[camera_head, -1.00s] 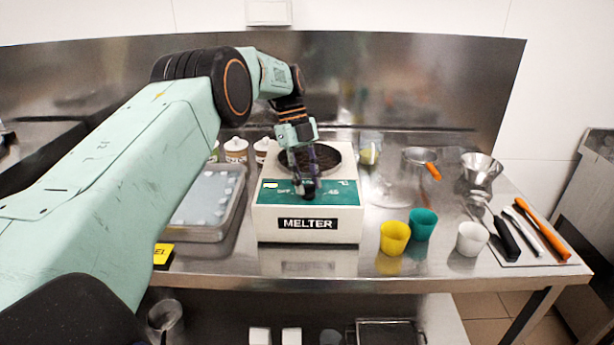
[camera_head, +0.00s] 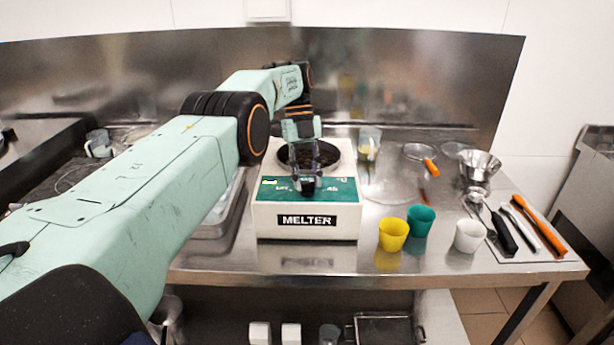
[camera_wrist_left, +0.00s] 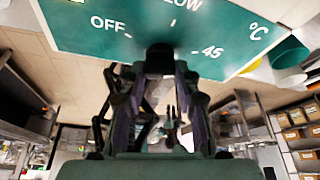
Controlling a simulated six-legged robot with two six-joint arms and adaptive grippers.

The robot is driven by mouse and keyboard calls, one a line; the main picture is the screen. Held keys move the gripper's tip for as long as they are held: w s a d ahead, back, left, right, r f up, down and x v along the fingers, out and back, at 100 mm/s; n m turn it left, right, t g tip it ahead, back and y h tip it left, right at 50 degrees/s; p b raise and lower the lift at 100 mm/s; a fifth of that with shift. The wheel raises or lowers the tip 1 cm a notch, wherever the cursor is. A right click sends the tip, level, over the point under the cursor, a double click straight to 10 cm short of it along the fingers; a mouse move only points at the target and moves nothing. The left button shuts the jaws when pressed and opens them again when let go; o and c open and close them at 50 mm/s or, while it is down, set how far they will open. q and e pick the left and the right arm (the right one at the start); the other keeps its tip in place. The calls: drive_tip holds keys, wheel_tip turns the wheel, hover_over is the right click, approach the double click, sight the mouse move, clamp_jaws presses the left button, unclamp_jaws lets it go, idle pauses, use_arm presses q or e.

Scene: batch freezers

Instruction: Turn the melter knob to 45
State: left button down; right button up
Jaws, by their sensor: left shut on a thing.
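The melter (camera_head: 272,217) is a white box with a green control panel and a dark round well on top, standing on the steel table. My left gripper (camera_head: 306,186) reaches down to the front of the panel, its fingers shut on the black knob. In the left wrist view the black knob (camera_wrist_left: 160,58) sits between the fingertips of my left gripper (camera_wrist_left: 155,76). The green panel (camera_wrist_left: 95,35) shows OFF on one side of the knob and 45 on the other. The knob's pointer is hidden, so its setting cannot be told. My right gripper is not in view.
A yellow cup (camera_head: 393,235), a green cup (camera_head: 421,221) and a white cup (camera_head: 468,236) stand right of the melter. Utensils with black, white and orange handles (camera_head: 538,226) lie at the table's right end. A metal tray (camera_head: 212,228) is at the left, partly behind my arm.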

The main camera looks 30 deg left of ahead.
use_arm(q)
drive_tip(key=shift+w+a+r, duration=0.1)
drive_tip(key=shift+w+r, duration=0.05)
drive_tip(key=shift+r, duration=0.05)
drive_tip(key=c, duration=1.3)
unclamp_jaws()
drive_tip(key=o, duration=0.3)
drive_tip(key=shift+f, duration=0.1)
drive_tip(key=shift+o, duration=0.2)
drive_tip(key=shift+f, duration=0.1)
drive_tip(key=shift+n, duration=0.4)
